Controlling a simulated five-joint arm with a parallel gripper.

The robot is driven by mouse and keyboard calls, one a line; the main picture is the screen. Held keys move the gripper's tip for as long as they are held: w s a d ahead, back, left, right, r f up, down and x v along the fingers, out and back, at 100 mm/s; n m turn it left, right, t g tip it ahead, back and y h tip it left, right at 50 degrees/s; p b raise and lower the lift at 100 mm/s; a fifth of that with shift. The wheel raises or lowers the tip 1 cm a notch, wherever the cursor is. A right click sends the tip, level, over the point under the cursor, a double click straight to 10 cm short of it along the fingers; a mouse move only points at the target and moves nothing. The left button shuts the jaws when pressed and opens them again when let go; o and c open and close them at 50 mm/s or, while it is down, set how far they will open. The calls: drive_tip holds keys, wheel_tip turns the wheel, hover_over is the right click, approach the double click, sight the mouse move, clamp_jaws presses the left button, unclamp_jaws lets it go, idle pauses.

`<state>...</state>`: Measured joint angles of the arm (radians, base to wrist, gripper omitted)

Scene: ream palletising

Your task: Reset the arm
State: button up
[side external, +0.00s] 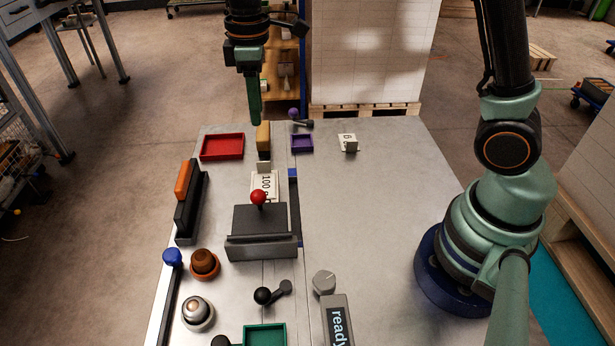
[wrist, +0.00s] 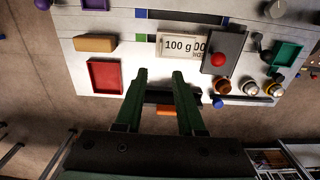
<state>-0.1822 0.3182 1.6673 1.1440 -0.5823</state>
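My gripper (side external: 254,118) hangs in the air over the far left end of the grey table (side external: 375,215), fingers pointing down. In the wrist view my gripper (wrist: 160,74) shows two green fingers spread apart with nothing held between them. In the side view the fingers overlap into one green shape. Beyond the fingers in the wrist view are a black holder (wrist: 159,97) and an orange block (wrist: 166,111).
A red tray (side external: 222,147), a tan block (side external: 263,137), a purple tray (side external: 302,143) and a white numbered tag (side external: 348,143) are at the far end. A dark box with a red knob (side external: 258,197) stands nearer. The table's right half is mostly clear.

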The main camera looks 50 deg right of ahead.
drive_tip(key=s+d+r+m+t, duration=0.2)
drive_tip(key=s+d+r+m, duration=0.1)
drive_tip(key=s, duration=0.4)
drive_tip(key=s+d+r+m+t, duration=0.3)
drive_tip(key=s+d+m, duration=0.1)
drive_tip(key=s, duration=0.3)
drive_tip(key=shift+d+m, duration=0.4)
drive_tip(key=shift+m, duration=0.5)
drive_tip(key=shift+r, duration=0.15)
